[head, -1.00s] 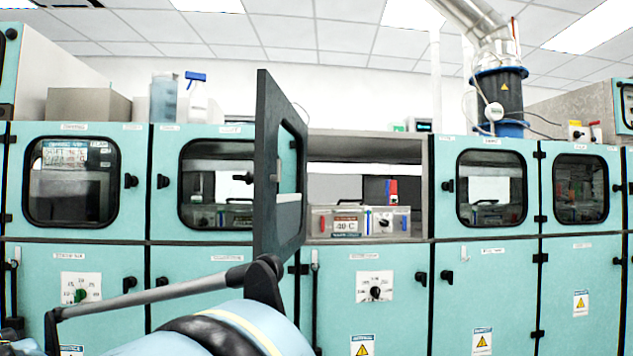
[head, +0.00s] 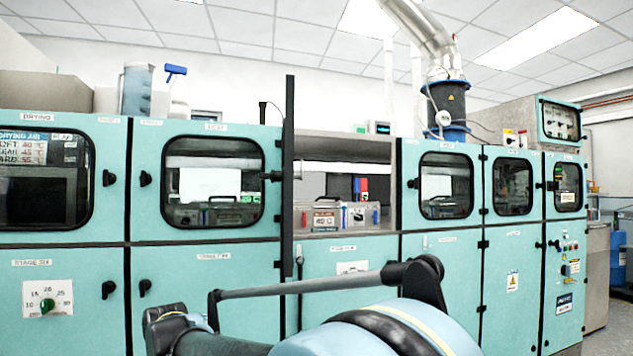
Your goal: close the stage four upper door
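The open upper door (head: 288,170) stands swung out toward me and shows almost edge-on as a dark, narrow upright slab. It is at the left side of an open upper compartment (head: 345,150). Its label cannot be read. Inside the compartment sits a grey box-like unit (head: 327,217) with a red-and-white label and a small dial. My arm crosses the bottom of the head view, in front of the lower doors. I cannot make out my gripper's fingers.
Shut teal doors with windows flank the opening on the left (head: 150,190) and right (head: 410,185). A spray bottle (head: 177,95) and a clear jug (head: 136,90) stand on top. A blue-and-black duct (head: 447,110) rises at the right. Floor space is mostly out of view.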

